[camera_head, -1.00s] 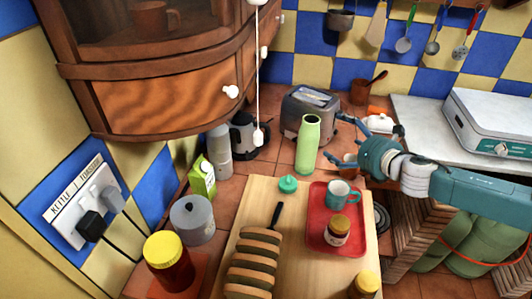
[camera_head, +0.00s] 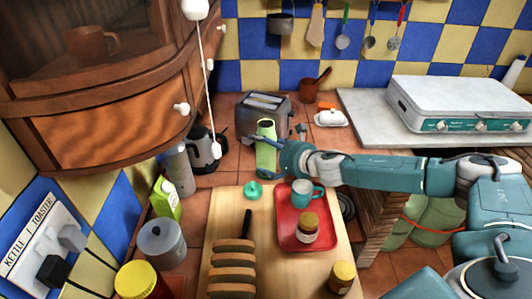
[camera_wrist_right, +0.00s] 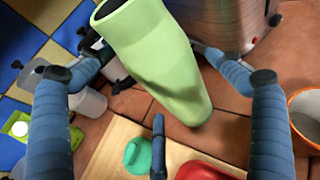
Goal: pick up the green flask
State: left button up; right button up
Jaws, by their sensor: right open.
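The green flask (camera_head: 266,161) stands upright and open-topped on the tiled counter, just behind the wooden board and in front of the toaster. My right gripper (camera_head: 272,139) reaches it from the right, with its fingers at the flask's upper half and partly covering it. In the right wrist view the flask (camera_wrist_right: 160,62) lies between the spread blue fingers of the gripper (camera_wrist_right: 158,95). Gaps show between the flask and the side fingers, so the gripper is open. My left gripper is not in view.
The toaster (camera_head: 263,113) is close behind the flask and the kettle (camera_head: 206,150) is left of it. A green lid (camera_head: 252,190) and a red tray (camera_head: 288,236) with a teal mug (camera_head: 302,193) and a jar (camera_head: 307,228) are in front. A pull cord (camera_head: 205,85) hangs nearby.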

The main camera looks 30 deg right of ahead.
jog(key=shift+x, duration=1.1)
jog(key=shift+s+d, duration=0.1)
jog(key=c, duration=1.7)
jog(key=shift+r, duration=0.15)
